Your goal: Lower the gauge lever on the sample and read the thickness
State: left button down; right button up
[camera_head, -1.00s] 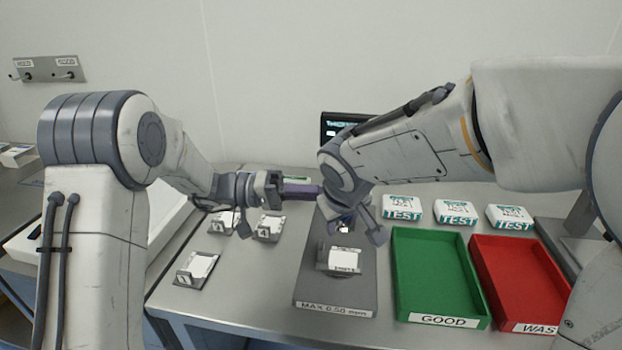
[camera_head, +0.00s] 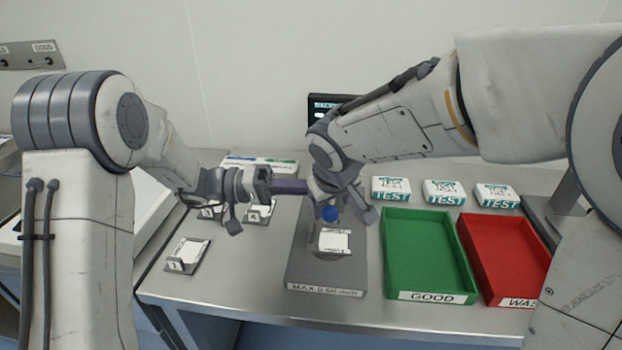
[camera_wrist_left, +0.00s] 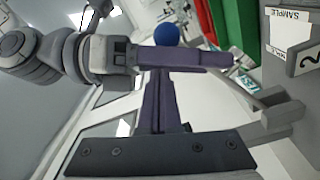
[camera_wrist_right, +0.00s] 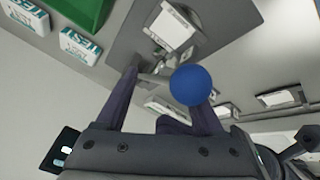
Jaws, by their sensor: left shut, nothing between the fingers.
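The gauge (camera_head: 300,272) has a grey base marked "MAX 0.50 mm". A white sample (camera_head: 335,241) lies on it. The lever's blue ball knob (camera_head: 330,213) stands above the sample. My right gripper (camera_head: 352,208) is above the gauge. In the right wrist view its fingers are spread, with the knob (camera_wrist_right: 190,85) at them; I cannot tell whether they touch it. My left gripper (camera_head: 305,187) is shut and empty, pointing right close to the right gripper; the knob also shows in the left wrist view (camera_wrist_left: 166,33). The display (camera_head: 322,105) is partly hidden by my right arm; no reading is legible.
A green GOOD tray (camera_head: 432,297) and a red waste tray (camera_head: 515,302) stand right of the gauge. Several TEST boxes (camera_head: 391,190) line up behind them. Numbered holders (camera_head: 187,254) with white samples stand at the left. My two grippers have little room between them.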

pick_arm(q)
jog(key=shift+r, duration=0.1)
pick_arm(e)
jog(key=shift+s+a+r, duration=0.1)
jog(key=shift+s+r, duration=0.1)
jog(key=shift+r, duration=0.15)
jog(key=v, duration=1.1)
pick_arm(q)
jog(key=shift+a+b, duration=0.1)
jog(key=shift+b, duration=0.9)
pick_arm(e)
jog(key=s+a+f+n+g+y, duration=0.1)
jog(key=s+f+g, duration=0.4)
jog(key=s+f, duration=1.2)
jog(key=shift+s+f+n+g+y, duration=0.3)
jog(key=shift+s+f+n+g, duration=0.1)
jog(key=shift+s+n, duration=0.5)
